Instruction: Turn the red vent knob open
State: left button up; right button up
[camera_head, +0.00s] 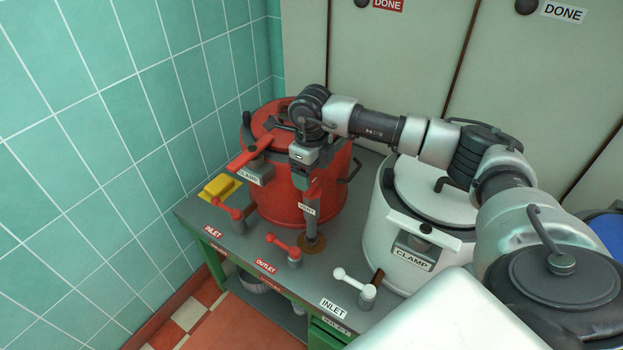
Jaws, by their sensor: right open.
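The red kettle (275,208) stands on the grey bench at the back left, with a red clamp lever (249,153) across its lid. A small label (307,210), which seems to read VENT, is on the upright pipe (313,238) at its front. My right gripper (300,184) hangs down in front of the red kettle, just above this label. It is open, but its fingers are small and hard to make out. The red vent knob cannot be told apart clearly; my right gripper seems to cover it. My left gripper is not in view.
Red inlet (236,212) and outlet (285,246) handles stand along the bench's front edge. A yellow block (219,187) lies left of the red kettle. A white kettle (408,225) and white inlet handle (358,286) are on the right, below my arm. A tiled wall closes the left.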

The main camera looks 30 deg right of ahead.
aim_at(312, 183)
notch_tip(312, 183, up, 8)
jog(key=shift+f, duration=0.2)
dwell(0.5)
